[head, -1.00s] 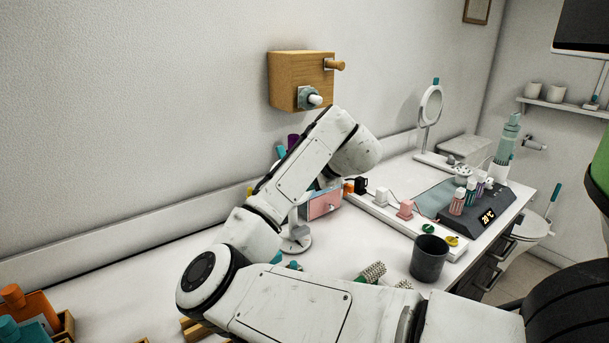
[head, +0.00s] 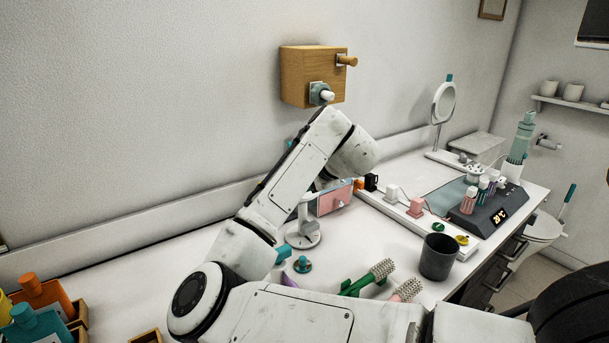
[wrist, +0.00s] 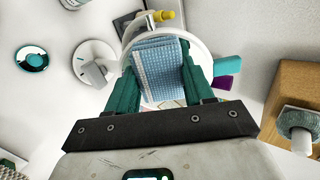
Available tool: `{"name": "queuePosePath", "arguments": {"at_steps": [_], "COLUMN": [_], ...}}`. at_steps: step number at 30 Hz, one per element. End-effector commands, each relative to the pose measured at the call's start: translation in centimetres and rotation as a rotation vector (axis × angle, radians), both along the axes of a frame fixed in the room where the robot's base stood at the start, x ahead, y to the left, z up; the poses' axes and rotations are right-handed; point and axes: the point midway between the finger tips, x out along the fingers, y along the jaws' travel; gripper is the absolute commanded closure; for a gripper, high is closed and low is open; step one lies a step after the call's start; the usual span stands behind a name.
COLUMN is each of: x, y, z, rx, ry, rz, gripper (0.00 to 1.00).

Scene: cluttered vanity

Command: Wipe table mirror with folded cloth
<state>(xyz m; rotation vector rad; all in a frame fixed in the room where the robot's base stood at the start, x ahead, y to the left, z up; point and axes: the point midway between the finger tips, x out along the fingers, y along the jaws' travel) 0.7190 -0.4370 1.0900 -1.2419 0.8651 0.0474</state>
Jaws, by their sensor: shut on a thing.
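In the wrist view my gripper (wrist: 160,58) is shut on a folded blue-and-white cloth (wrist: 158,72), held between its teal fingers. A white round rim (wrist: 203,46) shows behind the cloth. It looks like a round mirror, but the cloth and fingers hide most of it, and I cannot tell whether the cloth touches it. A round white base (wrist: 95,62) stands beside it. In the head view my arm hides the gripper and cloth. There a round white mirror (head: 443,101) stands upright farther back, and a round stand base (head: 303,237) is beside my arm.
A wooden box (head: 312,75) with knobs is on the wall close to my arm. A pink-faced panel (head: 334,199), a power strip (head: 440,219), a dark cup (head: 439,257) and a green hairbrush (head: 370,278) are on the right. Orange and teal bottles (head: 42,292) stand at front left; the left-middle counter is clear.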

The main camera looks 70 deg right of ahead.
Motion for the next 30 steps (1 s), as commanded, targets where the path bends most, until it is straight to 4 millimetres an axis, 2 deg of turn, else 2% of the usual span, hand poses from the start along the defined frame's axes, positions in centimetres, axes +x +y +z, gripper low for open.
{"name": "queuePosePath", "arguments": {"at_steps": [3, 16, 30], "x": [-0.9, -3.6, -4.1], "y": [0.4, 1.9, 2.2], "z": [1.0, 3.2, 3.4], "rx": [-0.003, -0.004, -0.004], "ry": [0.0, 0.0, 0.0], "rz": [-0.005, -0.008, -0.008], "gripper": [0.72, 0.72, 0.72]}}
